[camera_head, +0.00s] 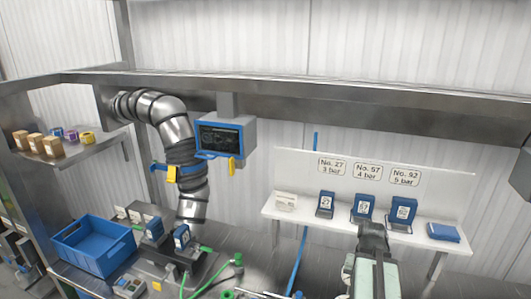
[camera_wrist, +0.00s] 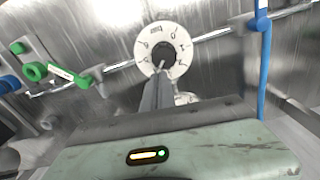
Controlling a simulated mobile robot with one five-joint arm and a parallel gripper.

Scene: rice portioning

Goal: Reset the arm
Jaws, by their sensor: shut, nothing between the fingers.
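My gripper (camera_wrist: 160,70) shows in the wrist view with its dark fingers together and nothing between them. A white round dial (camera_wrist: 149,38) with black symbols and a dark centre lies just beyond the fingertips. I cannot tell whether the fingertips touch it. In the head view my arm, pale green with a dark end, rises at the lower right in front of the white shelf (camera_head: 284,218).
The shelf bears several blue devices (camera_head: 362,205) under number labels. A blue crate (camera_head: 75,240) stands at the lower left. A jointed metal duct (camera_head: 175,128) hangs beside a screen (camera_head: 222,136). Green hoses (camera_head: 218,278) lie low in front. A blue pipe (camera_wrist: 263,70) runs at right in the wrist view.

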